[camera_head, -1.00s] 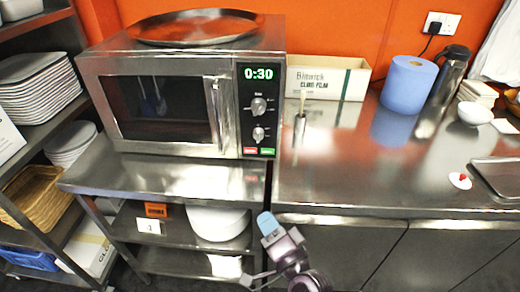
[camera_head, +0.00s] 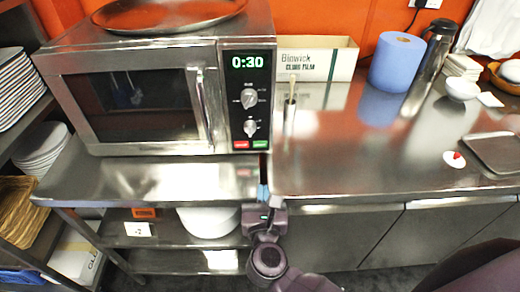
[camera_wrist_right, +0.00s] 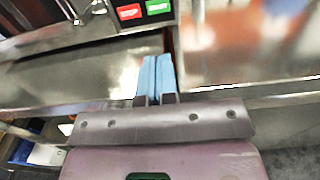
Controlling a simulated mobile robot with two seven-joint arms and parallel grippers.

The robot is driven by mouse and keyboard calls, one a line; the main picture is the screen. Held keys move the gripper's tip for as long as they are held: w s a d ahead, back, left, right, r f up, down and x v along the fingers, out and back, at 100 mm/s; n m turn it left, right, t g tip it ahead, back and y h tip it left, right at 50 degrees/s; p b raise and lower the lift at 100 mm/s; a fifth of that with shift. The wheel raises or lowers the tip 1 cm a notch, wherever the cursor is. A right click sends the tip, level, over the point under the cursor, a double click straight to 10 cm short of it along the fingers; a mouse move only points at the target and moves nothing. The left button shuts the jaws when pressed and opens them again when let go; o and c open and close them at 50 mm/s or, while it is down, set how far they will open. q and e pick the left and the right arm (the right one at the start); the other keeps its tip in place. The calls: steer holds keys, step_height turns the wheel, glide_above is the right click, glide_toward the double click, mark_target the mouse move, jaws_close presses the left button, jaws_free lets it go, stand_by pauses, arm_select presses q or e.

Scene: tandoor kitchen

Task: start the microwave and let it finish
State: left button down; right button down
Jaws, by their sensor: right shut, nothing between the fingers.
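The steel microwave (camera_head: 140,95) stands on the steel shelf at the left with its door shut. Its green display (camera_head: 247,62) reads 0:30. Below are two dials (camera_head: 249,98), then a red button (camera_head: 241,145) and a green button (camera_head: 260,144). Both buttons show in the right wrist view, the red one (camera_wrist_right: 130,12) left of the green one (camera_wrist_right: 158,6). My right gripper (camera_head: 263,190) is below and in front of the green button, apart from it. Its blue fingertips (camera_wrist_right: 156,76) are together and empty, pointing towards the panel. My left gripper is not in view.
A round steel tray (camera_head: 165,14) lies on the microwave. Right of it stand a thin metal holder (camera_head: 290,108), a film box (camera_head: 318,58), a blue paper roll (camera_head: 397,62) and a steel flask (camera_head: 432,60). The counter's front middle (camera_head: 350,165) is clear.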

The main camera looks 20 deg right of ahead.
steer(key=shift+w, duration=0.1)
stand_by(0.3)
steer(key=p, duration=0.1)
glide_toward(261, 145)
steer(key=x, duration=0.7)
steer(key=shift+w, duration=0.3)
